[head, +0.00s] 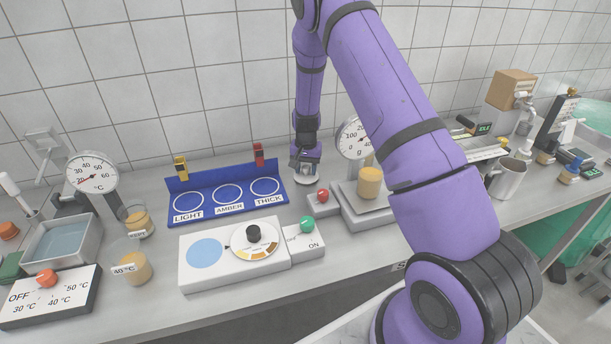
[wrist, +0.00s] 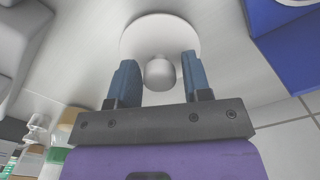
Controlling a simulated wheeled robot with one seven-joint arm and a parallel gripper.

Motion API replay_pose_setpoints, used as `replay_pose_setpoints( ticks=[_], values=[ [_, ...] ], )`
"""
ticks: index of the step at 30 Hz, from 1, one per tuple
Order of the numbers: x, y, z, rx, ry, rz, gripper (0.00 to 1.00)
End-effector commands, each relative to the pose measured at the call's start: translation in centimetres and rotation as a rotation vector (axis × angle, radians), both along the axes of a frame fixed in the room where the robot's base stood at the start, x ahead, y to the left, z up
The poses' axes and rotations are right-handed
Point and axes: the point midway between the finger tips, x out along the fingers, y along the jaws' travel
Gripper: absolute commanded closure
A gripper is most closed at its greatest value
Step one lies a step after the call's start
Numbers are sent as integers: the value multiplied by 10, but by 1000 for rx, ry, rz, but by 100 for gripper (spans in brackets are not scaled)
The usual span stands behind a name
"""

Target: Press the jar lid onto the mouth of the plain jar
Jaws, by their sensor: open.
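The jar lid (wrist: 133,38) is a pale round disc with a grey knob, lying on the counter. In the head view the lid (head: 306,181) shows just below my gripper (head: 305,163), right of the blue rack. In the wrist view my gripper (wrist: 157,75) is open, with its blue fingers on either side of the knob. A gap shows between each finger and the knob. A jar of amber content without a visible label (head: 370,184) stands on the scale platform. Two more amber jars stand at left; the front one (head: 132,265) is labelled 40 °C.
The blue rack (head: 227,190) marked LIGHT, AMBER and THICK stands left of my gripper. A red button box (head: 323,203), the dial scale (head: 353,138) and a white dial panel (head: 205,275) are close by. A water bath (head: 62,243) is at far left.

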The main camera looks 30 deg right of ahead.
Motion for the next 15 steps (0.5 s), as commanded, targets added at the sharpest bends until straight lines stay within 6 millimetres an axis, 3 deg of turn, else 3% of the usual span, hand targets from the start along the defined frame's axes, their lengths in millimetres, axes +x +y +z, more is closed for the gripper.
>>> replay_pose_setpoints(
  ticks=[7, 11, 15],
  values=[
    [0, 0, 0, 0, 0, 0, 58],
    [0, 0, 0, 0, 0, 0, 88],
    [0, 0, 0, 0, 0, 0, 90]
  ],
)
